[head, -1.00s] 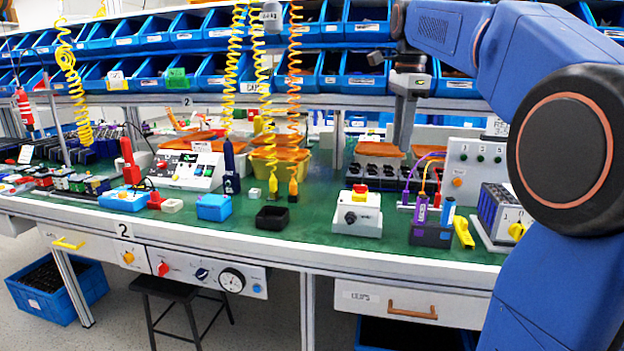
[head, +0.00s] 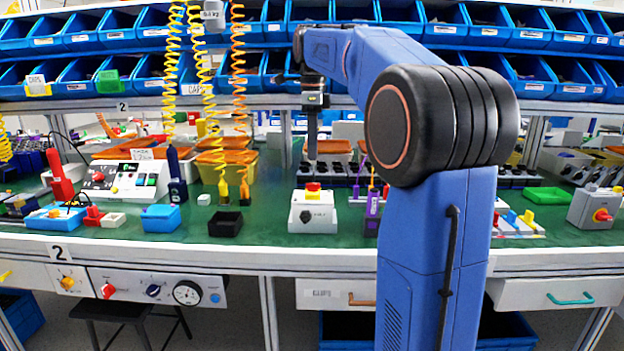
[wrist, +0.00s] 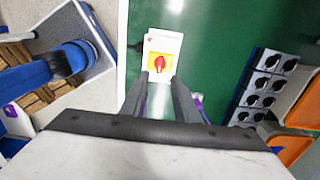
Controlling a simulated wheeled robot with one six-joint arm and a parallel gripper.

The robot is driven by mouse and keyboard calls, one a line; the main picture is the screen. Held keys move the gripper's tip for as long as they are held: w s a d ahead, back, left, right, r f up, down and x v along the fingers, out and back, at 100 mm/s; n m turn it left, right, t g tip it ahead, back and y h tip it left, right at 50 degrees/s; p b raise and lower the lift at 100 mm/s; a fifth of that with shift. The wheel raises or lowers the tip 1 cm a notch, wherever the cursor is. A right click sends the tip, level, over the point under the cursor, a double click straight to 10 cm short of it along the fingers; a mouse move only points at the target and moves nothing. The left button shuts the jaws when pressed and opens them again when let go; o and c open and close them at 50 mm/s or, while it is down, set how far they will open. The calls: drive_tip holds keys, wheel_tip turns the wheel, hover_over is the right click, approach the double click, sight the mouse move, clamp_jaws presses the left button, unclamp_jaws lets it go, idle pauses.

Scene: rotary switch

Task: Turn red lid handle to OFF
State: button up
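A white switch box (head: 313,212) stands on the green bench top, with a red handle (head: 313,187) on a yellow plate on its lid and a black knob (head: 306,215) on its front. The wrist view shows the red handle (wrist: 160,63) from above on its yellow plate, just ahead of the fingertips. My gripper (head: 312,156) points down above and slightly behind the box, apart from it in the head view. In the wrist view its two dark fingers (wrist: 157,88) are spread with an empty gap between them. The lid markings are too small to read.
A black tray (head: 226,222) and blue box (head: 161,217) are to the left. A purple tool (head: 372,212) stands close on the right. Coiled cables (head: 240,100) hang at left. A grey box with another red knob (head: 603,215) is far right. The bench front is clear.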

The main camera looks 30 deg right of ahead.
sight(313, 187)
wheel_tip(313, 187, down, 9)
drive_tip(key=shift+f, duration=0.15)
drive_tip(key=shift+c, duration=0.7)
clamp_jaws()
